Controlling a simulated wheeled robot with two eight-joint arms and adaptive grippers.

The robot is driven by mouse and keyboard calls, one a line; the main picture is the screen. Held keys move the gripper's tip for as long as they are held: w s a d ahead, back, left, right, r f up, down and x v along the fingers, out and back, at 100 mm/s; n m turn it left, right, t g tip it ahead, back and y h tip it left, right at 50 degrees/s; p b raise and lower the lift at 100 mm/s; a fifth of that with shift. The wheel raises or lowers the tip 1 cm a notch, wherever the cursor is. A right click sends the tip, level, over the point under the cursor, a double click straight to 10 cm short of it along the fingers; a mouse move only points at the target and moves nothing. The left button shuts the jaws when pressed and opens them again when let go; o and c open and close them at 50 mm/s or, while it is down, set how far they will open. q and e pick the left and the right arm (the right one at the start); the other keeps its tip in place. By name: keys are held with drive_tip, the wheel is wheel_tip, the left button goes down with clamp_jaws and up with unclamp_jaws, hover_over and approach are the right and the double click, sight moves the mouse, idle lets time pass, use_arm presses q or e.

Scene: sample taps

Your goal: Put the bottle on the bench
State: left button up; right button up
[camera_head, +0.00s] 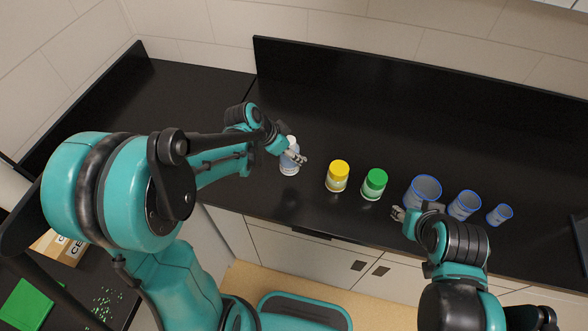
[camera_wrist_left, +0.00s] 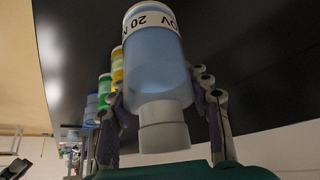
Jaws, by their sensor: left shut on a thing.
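The bottle (camera_head: 289,166) has a pale blue body, a white label and a whitish cap. My left gripper (camera_head: 295,156) is shut on it, and it looks upright at the bench. I cannot tell whether its base touches the black bench (camera_head: 330,120). In the left wrist view the bottle (camera_wrist_left: 160,62) fills the middle, with a finger of my left gripper (camera_wrist_left: 160,92) on each side. My right gripper (camera_head: 402,214) is beside the largest blue-rimmed beaker; I cannot tell whether it is open.
A yellow-lidded jar (camera_head: 338,178) and a green-lidded jar (camera_head: 374,185) stand right of the bottle. Three blue-rimmed beakers (camera_head: 424,188) stand farther right. The bench behind is bare up to the black backsplash (camera_head: 400,80). A cardboard box (camera_head: 62,247) lies at lower left.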

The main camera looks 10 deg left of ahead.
sight(295, 163)
use_arm(q)
drive_tip(key=f, duration=0.3)
drive_tip(key=f+b, duration=0.1)
drive_tip(key=shift+s+f, duration=0.15)
drive_tip(key=shift+s, duration=0.2)
drive_tip(key=shift+w+f, duration=0.1)
drive_tip(key=shift+f, duration=0.2)
drive_tip(key=shift+f+b, duration=0.55)
drive_tip(key=shift+f, duration=1.15)
drive_tip(key=o, duration=1.4)
drive_tip(key=shift+f, duration=0.1)
